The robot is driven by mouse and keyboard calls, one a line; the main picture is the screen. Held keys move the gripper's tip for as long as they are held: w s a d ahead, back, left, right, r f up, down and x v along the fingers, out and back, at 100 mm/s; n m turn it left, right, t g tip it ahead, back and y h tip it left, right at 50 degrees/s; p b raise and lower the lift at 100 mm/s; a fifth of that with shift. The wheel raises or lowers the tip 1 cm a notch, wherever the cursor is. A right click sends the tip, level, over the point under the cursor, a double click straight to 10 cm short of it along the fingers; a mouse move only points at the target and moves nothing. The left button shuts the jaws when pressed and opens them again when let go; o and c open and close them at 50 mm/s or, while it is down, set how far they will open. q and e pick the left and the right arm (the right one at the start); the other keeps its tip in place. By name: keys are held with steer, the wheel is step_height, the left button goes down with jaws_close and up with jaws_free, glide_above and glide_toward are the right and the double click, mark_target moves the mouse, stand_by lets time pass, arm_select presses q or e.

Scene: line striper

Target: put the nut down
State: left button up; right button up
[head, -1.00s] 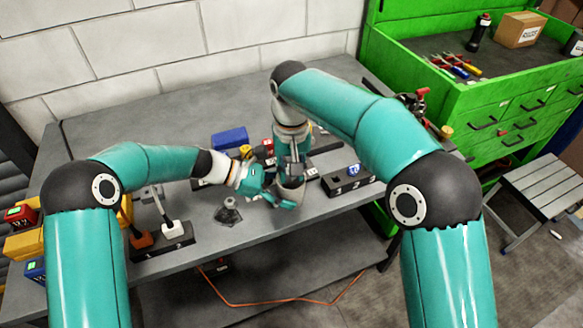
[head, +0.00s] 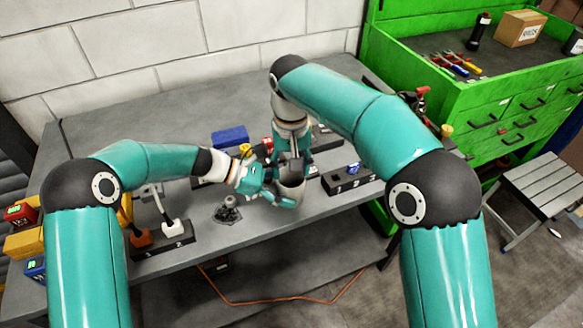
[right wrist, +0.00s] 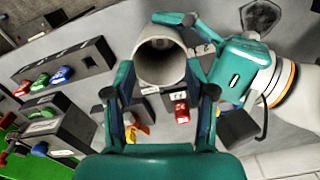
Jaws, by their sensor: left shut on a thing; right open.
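My left gripper (head: 270,187) is shut on a grey hollow cylinder (head: 291,188) above the bench. In the right wrist view, the cylinder (right wrist: 160,62) shows its open end, and the teal left gripper (right wrist: 195,50) reaches it from the right. My right gripper (head: 290,160) is above the cylinder. Its two fingers (right wrist: 163,105) are apart in the right wrist view, with the cylinder's mouth beyond and between them. I see nothing in them. I cannot tell for sure which piece is the nut. A dark fitting (head: 228,210) stands on the bench left of the left gripper.
A black numbered block (head: 350,180) with a blue piece is at right. Another block (head: 165,243) with orange- and white-ended tools is at left. A blue box (head: 229,138) lies behind. The bench's front strip (head: 245,232) is clear. A green cabinet (head: 480,110) borders the right.

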step_height(320, 180, up, 6)
steer(key=shift+r, duration=0.15)
stand_by(0.4)
arm_select(q)
steer(key=o, duration=0.9)
steer(key=shift+o, duration=0.2)
